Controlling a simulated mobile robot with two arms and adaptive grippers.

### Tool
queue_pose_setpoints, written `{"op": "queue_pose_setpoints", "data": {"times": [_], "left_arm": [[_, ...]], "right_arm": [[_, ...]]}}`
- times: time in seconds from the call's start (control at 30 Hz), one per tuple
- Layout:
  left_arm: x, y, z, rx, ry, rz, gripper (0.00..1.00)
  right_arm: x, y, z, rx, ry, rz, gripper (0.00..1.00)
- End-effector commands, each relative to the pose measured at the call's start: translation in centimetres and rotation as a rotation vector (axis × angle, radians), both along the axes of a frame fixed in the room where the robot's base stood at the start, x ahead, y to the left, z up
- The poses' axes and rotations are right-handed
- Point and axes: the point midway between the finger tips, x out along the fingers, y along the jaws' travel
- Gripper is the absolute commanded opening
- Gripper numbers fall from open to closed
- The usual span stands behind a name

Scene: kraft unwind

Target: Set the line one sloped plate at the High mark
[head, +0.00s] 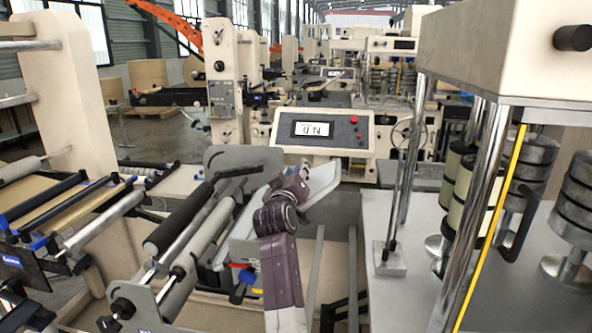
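A pale grey sloped plate (323,183) lies tilted in the middle of the head view, below a control panel. My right arm rises from the bottom centre and covers part of the plate. My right gripper (298,176) is at the arm's far end, over or against the plate. Its fingers are small and partly hidden by my arm, so I cannot tell whether they touch the plate or are open. I cannot make out a High mark. My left gripper is not in view.
Rollers (190,225) on a grey frame stand just left of my arm. A control panel (320,130) with a lit screen is behind the plate. At the right, a machine with chrome posts (478,215) and a yellow strip stands close. A red knob and a blue knob (240,287) sit low.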

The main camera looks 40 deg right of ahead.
Motion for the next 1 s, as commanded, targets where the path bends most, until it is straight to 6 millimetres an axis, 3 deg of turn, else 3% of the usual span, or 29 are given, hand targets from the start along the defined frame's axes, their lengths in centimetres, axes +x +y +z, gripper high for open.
{"op": "queue_pose_setpoints", "data": {"times": [0.07,0.37,0.67,1.0], "left_arm": [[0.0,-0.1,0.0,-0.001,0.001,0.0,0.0],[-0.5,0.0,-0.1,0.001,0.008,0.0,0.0],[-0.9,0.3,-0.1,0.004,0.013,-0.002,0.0],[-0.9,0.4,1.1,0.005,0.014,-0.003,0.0]], "right_arm": [[0.0,0.0,0.0,0.0,0.0,0.0,0.32],[0.0,0.0,0.0,0.001,0.001,-0.001,0.0],[0.0,0.1,0.0,0.0,0.002,0.0,0.0],[2.0,1.7,2.2,-0.078,0.1,0.0,0.0]]}}
